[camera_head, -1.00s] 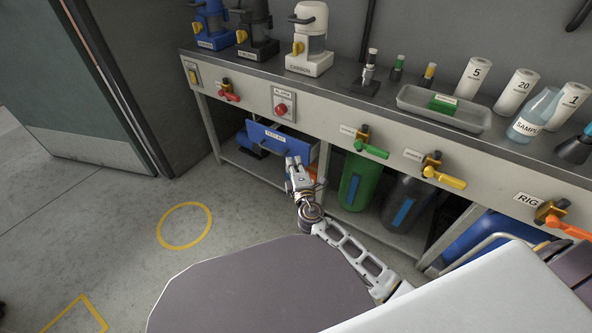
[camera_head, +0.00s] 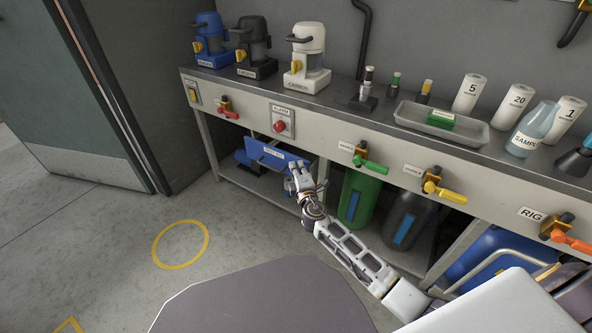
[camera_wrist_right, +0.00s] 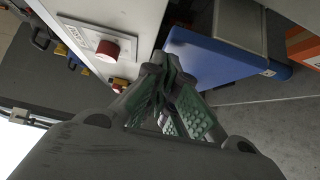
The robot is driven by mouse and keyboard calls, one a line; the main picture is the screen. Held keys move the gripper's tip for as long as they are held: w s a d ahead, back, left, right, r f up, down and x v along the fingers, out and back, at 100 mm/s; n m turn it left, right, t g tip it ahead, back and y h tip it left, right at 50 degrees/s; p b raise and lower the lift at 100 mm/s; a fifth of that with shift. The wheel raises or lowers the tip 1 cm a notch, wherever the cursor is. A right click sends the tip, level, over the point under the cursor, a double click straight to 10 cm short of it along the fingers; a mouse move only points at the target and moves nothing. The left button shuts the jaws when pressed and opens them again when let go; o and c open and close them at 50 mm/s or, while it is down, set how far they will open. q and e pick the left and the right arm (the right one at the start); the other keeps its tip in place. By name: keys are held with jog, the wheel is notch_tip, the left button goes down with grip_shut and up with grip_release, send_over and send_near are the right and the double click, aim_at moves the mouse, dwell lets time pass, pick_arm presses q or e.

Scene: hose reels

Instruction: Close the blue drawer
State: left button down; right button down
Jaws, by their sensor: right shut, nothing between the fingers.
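The blue drawer (camera_head: 272,154), with a white label on its front, is under the bench below the alarm panel. Its blue front also shows in the right wrist view (camera_wrist_right: 212,60). How far it stands out from the bench is hard to tell. My right gripper (camera_head: 297,169) is at the right end of the drawer front, its fingers together and empty. In the right wrist view its fingertips (camera_wrist_right: 166,70) are close beside the blue front; whether they touch cannot be told. My left gripper is not in view.
The bench front carries a red alarm button (camera_head: 280,126) and valves with red, green (camera_head: 371,166), yellow (camera_head: 444,192) and orange handles. A green cylinder (camera_head: 357,197) and a dark one stand below. The floor at left is clear around a yellow ring (camera_head: 181,245).

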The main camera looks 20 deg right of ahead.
pick_arm(q)
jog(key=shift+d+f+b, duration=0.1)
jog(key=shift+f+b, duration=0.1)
jog(key=shift+b, duration=0.15)
pick_arm(e)
jog(key=shift+w+d, duration=0.85)
jog(key=shift+d, duration=0.2)
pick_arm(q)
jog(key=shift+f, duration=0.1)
